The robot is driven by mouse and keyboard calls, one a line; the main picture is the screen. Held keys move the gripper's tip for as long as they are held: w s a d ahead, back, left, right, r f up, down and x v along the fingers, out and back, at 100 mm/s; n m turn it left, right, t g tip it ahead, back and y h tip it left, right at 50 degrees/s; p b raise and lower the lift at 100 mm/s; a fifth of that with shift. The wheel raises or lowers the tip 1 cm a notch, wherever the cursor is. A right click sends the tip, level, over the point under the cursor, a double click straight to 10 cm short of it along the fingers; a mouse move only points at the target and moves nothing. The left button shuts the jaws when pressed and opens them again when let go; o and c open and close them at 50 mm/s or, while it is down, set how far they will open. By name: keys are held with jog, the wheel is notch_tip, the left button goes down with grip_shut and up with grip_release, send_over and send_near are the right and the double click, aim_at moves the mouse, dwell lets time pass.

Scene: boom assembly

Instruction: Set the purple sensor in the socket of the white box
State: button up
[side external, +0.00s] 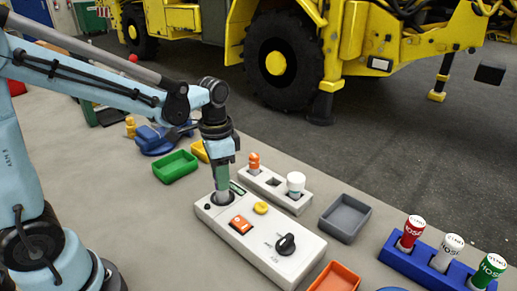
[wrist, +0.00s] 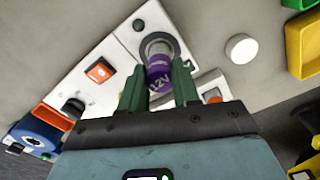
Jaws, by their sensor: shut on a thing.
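The white box (side external: 262,232) lies on the table in the side view, with an orange switch, a yellow button and a black knob on top. It also shows in the wrist view (wrist: 117,62). My gripper (wrist: 160,82) points down over the box's far-left end and is shut on the purple sensor (wrist: 158,75). The sensor's far end lines up with the round grey socket (wrist: 160,42) and overlaps it; I cannot tell how deep it sits. In the side view my gripper (side external: 222,180) is low at the socket, and the sensor is not clearly visible.
A smaller white block (side external: 275,190) with an orange and a white-topped part stands close behind the box. A grey tray (side external: 345,217), a green tray (side external: 175,167), an orange tray (side external: 336,279) and a blue rack (side external: 425,265) of labelled cylinders surround it.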

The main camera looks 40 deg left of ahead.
jog(key=shift+f, duration=0.6)
jog(key=shift+f, duration=0.55)
jog(key=o, duration=1.1)
jog(key=shift+r, duration=0.1)
jog(key=shift+r, duration=3.45)
jog(key=shift+s, duration=0.1)
